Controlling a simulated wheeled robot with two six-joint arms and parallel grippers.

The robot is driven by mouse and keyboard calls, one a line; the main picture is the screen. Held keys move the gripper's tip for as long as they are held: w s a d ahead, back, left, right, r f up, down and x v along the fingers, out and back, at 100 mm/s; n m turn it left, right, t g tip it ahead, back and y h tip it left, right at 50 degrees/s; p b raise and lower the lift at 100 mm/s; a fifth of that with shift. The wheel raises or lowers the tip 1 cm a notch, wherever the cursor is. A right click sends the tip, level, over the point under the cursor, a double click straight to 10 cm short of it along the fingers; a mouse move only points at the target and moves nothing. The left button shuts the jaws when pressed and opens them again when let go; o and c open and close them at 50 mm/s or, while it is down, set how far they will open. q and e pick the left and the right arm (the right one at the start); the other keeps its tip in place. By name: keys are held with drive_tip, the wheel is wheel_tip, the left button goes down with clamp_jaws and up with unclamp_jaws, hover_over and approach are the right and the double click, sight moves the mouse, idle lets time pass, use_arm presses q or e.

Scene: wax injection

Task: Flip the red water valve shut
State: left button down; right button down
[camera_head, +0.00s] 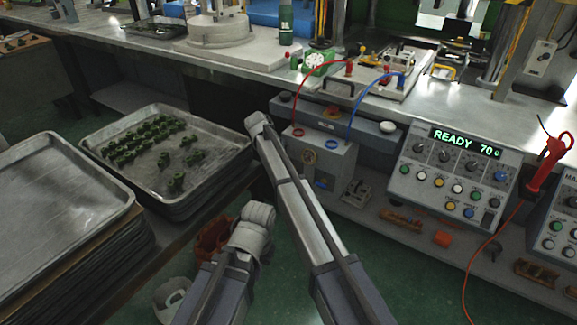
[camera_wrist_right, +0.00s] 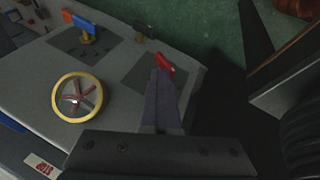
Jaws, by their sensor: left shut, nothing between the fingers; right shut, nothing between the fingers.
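The red valve lever (camera_wrist_right: 165,64) shows in the right wrist view, on a dark square patch of a grey panel (camera_wrist_right: 45,75). My right gripper (camera_wrist_right: 159,78) is shut and empty. Its fingertips are right at the red lever and overlap its lower left part in the picture; I cannot tell if they touch. In the head view my left gripper (camera_head: 259,213) is at the end of the lower arm, over the floor and away from the bench, shut and empty; its fingers are hard to make out. I cannot make out the red lever in the head view.
Beside the red lever are a blue lever (camera_wrist_right: 84,25), a black lever (camera_wrist_right: 145,31) and a yellow-rimmed handwheel (camera_wrist_right: 77,97). A tray of green parts (camera_head: 105,180) stands left. A control box (camera_head: 450,170) reading READY 70 stands right, near a red hand tool (camera_head: 540,172) on a cord.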

drive_tip(key=shift+w+a+f, duration=0.1)
drive_tip(key=shift+w+a, duration=0.1)
drive_tip(key=shift+a, duration=0.15)
drive_tip(key=shift+r+p, duration=0.75)
drive_tip(key=shift+r, duration=0.1)
